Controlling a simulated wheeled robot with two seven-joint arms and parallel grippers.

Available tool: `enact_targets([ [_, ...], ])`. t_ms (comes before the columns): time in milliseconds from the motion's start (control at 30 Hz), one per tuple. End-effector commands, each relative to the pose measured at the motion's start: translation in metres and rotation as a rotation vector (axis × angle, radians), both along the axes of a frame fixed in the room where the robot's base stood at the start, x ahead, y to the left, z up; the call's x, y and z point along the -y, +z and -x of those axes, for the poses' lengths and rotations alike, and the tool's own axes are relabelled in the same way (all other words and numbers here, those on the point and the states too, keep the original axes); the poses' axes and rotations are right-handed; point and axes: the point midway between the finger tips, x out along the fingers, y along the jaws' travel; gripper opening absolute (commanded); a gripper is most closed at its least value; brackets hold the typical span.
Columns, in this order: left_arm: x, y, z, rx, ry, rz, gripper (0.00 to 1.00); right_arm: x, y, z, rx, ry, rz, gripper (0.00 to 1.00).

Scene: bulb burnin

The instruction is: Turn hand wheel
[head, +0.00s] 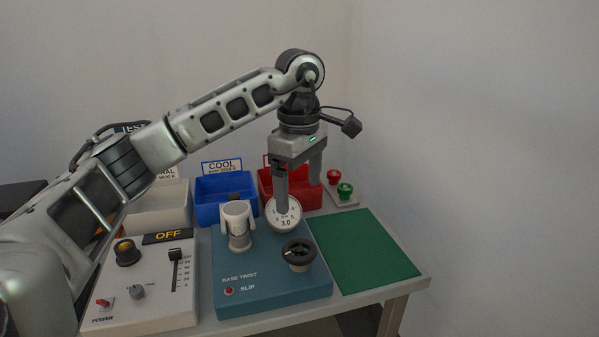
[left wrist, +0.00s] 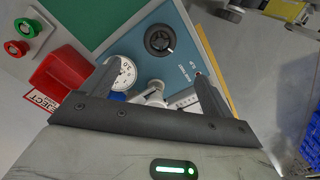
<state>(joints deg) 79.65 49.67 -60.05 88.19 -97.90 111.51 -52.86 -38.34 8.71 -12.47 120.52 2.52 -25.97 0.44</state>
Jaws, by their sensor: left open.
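The black hand wheel (head: 299,252) sits on the front right of the teal test box (head: 262,297). It also shows in the left wrist view (left wrist: 159,40), beyond the fingertips. My left gripper (head: 299,196) points down above the back of the box, higher than and behind the wheel. Its fingers are apart and empty, and it does not touch the wheel. In the left wrist view the open fingers (left wrist: 158,76) frame part of the box. In the head view one finger covers part of the round dial (head: 285,222), which reads about 3.0. My right gripper is not seen.
A pale socket holder (head: 237,223) stands left of the wheel. A white control panel (head: 139,300) reads OFF. Blue (head: 226,206) and red (head: 309,196) bins stand behind. A clear green mat (head: 366,255) lies right, with red and green buttons (head: 344,189) behind it.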

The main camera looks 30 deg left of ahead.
Motion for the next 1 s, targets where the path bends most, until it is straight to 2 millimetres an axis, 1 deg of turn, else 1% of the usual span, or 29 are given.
enact_targets([
  [33,0.0,0.009,-0.001,0.003,0.0,0.001,0.87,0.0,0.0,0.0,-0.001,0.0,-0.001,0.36],
  [100,0.0,0.017,-0.001,0.003,0.001,0.001,0.87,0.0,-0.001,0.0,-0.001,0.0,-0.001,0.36],
  [267,0.0,0.026,0.0,0.001,0.001,0.0,0.87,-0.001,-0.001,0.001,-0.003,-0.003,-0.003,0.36],
  [833,0.002,0.024,0.0,-0.002,-0.002,0.006,0.87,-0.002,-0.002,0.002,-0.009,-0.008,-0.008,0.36],
  [867,0.005,0.022,0.0,-0.003,-0.006,0.016,0.87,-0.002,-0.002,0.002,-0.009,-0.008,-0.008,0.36],
  [933,0.02,0.011,0.0,-0.011,-0.02,0.062,0.87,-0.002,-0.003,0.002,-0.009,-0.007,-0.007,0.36],
  [967,0.03,0.004,0.0,-0.016,-0.028,0.098,0.87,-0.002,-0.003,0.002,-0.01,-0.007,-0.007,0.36],
  [1000,0.047,-0.008,0.001,-0.026,-0.04,0.155,0.87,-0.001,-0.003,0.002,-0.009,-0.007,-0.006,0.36],
])
